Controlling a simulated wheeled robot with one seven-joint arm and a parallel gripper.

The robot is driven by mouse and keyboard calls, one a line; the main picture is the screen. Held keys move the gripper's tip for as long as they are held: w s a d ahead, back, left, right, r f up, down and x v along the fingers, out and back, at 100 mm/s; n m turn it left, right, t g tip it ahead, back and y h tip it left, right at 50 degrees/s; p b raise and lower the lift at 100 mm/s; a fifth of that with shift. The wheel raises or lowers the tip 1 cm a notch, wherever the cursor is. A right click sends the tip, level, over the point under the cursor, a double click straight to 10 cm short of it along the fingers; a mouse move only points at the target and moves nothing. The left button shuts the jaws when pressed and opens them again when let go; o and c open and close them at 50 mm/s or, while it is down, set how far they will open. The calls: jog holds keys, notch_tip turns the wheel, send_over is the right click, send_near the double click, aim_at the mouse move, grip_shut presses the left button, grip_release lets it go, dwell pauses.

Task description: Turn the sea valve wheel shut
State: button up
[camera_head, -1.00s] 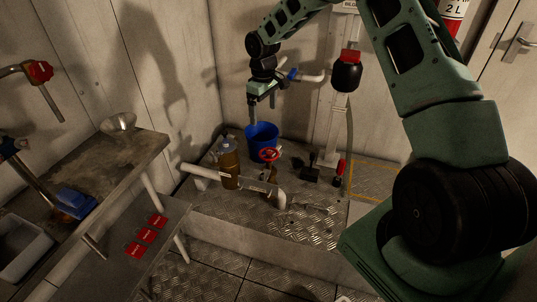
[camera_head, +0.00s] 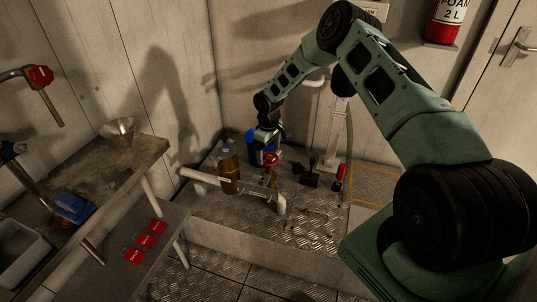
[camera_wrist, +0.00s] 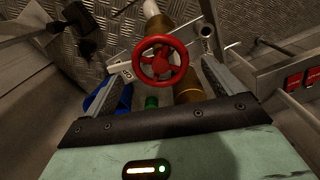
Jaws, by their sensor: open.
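The sea valve wheel (camera_head: 271,159) is a small red handwheel on a brass valve on the pipe at the back platform. In the wrist view the red wheel (camera_wrist: 160,62) shows whole, with spokes and a round hub, facing the camera. My gripper (camera_head: 268,147) is just above and behind it in the head view. In the wrist view my gripper (camera_wrist: 163,58) is open, with the wheel appearing between its spread fingers. No contact is clear, and the depth gap to the wheel is hard to judge.
A blue bucket (camera_head: 252,146) stands behind the wheel, partly hidden by my gripper. A brown bottle (camera_head: 229,172) stands left of it. The pale pipe (camera_head: 240,189) runs in front.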

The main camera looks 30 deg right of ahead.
jog(key=shift+f, duration=0.95)
jog(key=c, duration=1.4)
